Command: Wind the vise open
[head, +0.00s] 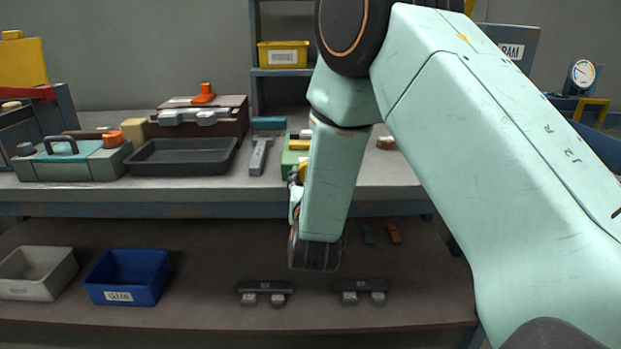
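I cannot pick out a vise for certain in the head view. My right arm comes in from the right and covers the middle of the bench; a vise could be hidden behind it. Its dark wrist end (315,253) hangs in front of the bench's front edge. The gripper's fingers are hidden behind the forearm, so I cannot see whether they hold anything. A green object with a yellow part (293,158) shows partly beside the forearm on the bench. My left gripper is out of view.
On the bench (215,188) stand a teal toolbox (75,160), a black tray (180,157) and a grey-handled brush (261,150). The lower shelf holds a grey bin (36,272), a blue bin (128,277) and two dark fittings (265,288) (360,287). A gauge (582,75) stands at right.

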